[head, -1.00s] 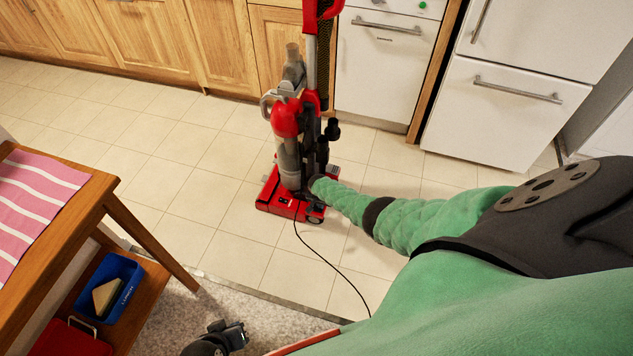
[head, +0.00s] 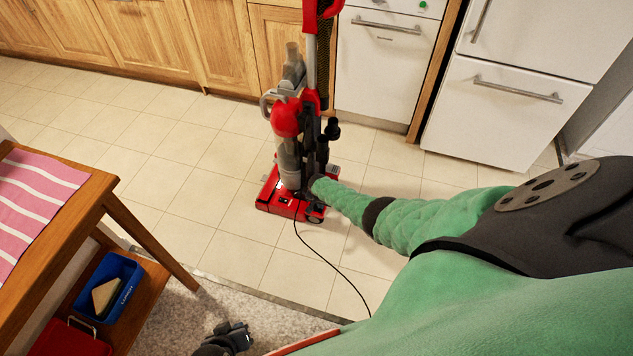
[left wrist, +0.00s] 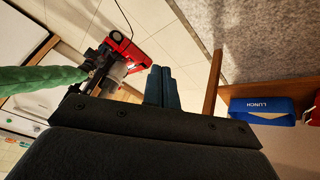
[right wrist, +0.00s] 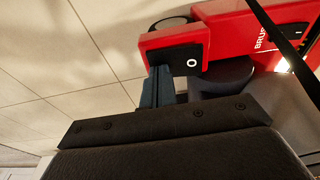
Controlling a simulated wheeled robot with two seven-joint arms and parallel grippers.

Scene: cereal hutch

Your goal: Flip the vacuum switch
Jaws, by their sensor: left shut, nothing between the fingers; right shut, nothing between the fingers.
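The red and grey upright vacuum (head: 287,120) stands on the tiled floor in front of the cabinets. Its red base (head: 272,196) also shows in the right wrist view (right wrist: 225,30). A black switch (right wrist: 191,62) with a white circle sits on the base there. My right gripper (right wrist: 160,72) is shut and empty, its fingertips at the base edge just left of the switch; I cannot tell whether they touch.
A black cord (head: 335,268) runs from the vacuum across the floor. A wooden table (head: 100,190) with a striped pink cloth (head: 35,195) stands at left, a blue lunch box (head: 115,285) on its lower shelf. White appliances (head: 385,75) stand behind. Tiles left of the vacuum are clear.

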